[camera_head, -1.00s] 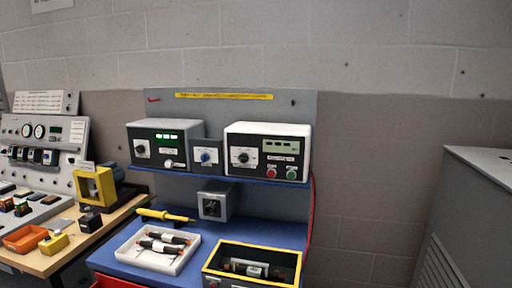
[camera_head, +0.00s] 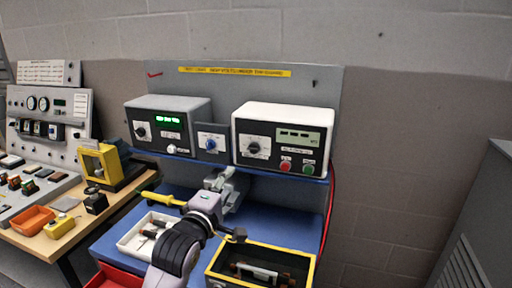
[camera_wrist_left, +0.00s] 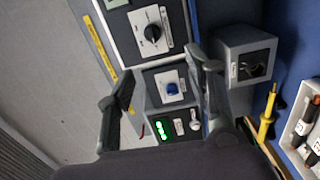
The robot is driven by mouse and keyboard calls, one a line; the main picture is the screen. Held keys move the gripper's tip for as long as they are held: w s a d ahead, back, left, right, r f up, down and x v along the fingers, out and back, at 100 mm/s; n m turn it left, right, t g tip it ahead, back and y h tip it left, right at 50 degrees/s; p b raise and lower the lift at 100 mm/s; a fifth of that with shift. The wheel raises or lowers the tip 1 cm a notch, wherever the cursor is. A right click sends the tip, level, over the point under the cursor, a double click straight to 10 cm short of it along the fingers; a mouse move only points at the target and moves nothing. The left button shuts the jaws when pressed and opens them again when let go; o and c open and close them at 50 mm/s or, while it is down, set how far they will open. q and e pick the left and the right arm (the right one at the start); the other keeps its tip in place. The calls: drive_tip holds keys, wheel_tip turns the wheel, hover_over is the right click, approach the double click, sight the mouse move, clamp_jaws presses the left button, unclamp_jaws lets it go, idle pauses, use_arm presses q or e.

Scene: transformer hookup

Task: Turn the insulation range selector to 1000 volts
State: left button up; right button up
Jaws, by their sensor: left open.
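Three units stand on the blue bench's shelf, and their labels are too small to read. The white-topped unit (camera_head: 283,139) has a black selector knob (camera_head: 253,148), a display, and red and green buttons. Its knob also shows in the left wrist view (camera_wrist_left: 153,32). A small grey box between the units has a blue knob (camera_head: 211,144), seen between the fingers in the left wrist view (camera_wrist_left: 172,88). The dark unit (camera_head: 167,125) at left has a green display and a knob. My left gripper (camera_head: 222,180) is open and empty, below and in front of the shelf. My right gripper is out of view.
Below the shelf, a grey box with a dark opening (camera_wrist_left: 252,65) stands near the gripper. A white tray (camera_head: 128,243), yellow tool (camera_head: 165,198) and yellow-rimmed box (camera_head: 215,268) are on the blue bench. A grey cabinet (camera_head: 490,220) stands at right.

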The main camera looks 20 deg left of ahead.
use_arm(q)
drive_tip(key=r, duration=0.1)
drive_tip(key=p, duration=0.2)
approach(252, 151)
drive_tip(key=w+p, duration=0.2)
drive_tip(key=w, duration=0.6)
drive_tip(key=shift+w+d, duration=0.1)
drive_tip(key=shift+w, duration=0.3)
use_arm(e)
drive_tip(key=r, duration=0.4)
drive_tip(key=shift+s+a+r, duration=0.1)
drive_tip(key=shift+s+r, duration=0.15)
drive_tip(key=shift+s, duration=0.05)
use_arm(q)
drive_tip(key=shift+c, duration=0.3)
drive_tip(key=shift+f, duration=0.1)
clamp_jaws()
